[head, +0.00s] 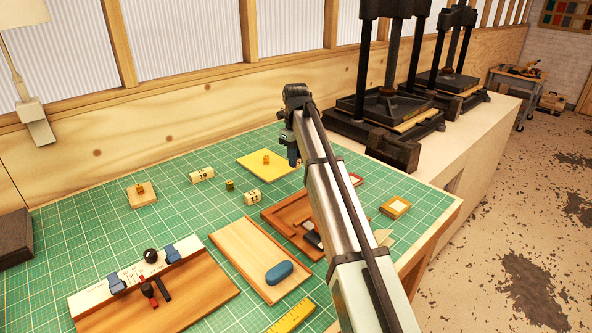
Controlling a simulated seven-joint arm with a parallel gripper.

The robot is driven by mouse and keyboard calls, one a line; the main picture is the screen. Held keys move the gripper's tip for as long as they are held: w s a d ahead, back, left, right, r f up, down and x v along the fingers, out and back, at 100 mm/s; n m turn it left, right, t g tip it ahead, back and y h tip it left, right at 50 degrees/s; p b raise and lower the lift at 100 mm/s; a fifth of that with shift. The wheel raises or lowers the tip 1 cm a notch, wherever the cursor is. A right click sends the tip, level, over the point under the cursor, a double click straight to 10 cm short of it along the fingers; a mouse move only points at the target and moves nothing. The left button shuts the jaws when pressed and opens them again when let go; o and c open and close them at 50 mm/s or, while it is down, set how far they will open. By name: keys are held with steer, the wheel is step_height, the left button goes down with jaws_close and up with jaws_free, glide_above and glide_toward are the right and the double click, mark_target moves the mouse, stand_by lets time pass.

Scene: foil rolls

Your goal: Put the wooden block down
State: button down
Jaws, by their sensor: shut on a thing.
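My gripper (294,158) is at the far end of my arm, above the green mat near its back right part. It points down, just right of the yellow sheet. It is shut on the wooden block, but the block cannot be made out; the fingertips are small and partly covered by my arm. I cannot tell how far the gripper is above the mat.
The green mat (75,225) holds a yellow sheet (255,169) with a small cube, rolls marked 19 (202,175) and 11 (252,197), a wooden tray (240,240), a brown frame (275,217) and a jig (190,295). Black presses (385,110) stand behind right.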

steer(key=shift+a+r, duration=0.1)
steer(key=shift+r, duration=1.4)
steer(key=s+a+n, duration=0.2)
steer(key=s+a, duration=0.3)
steer(key=a, duration=0.8)
steer(key=n, duration=0.8)
glide_above(114, 254)
steer(key=shift+w+f+n, duration=0.1)
steer(key=shift+f+n, duration=1.8)
steer(key=shift+f, duration=0.5)
steer(key=shift+f+n, duration=1.9)
steer(key=shift+f, duration=0.5)
steer(key=shift+f, duration=0.2)
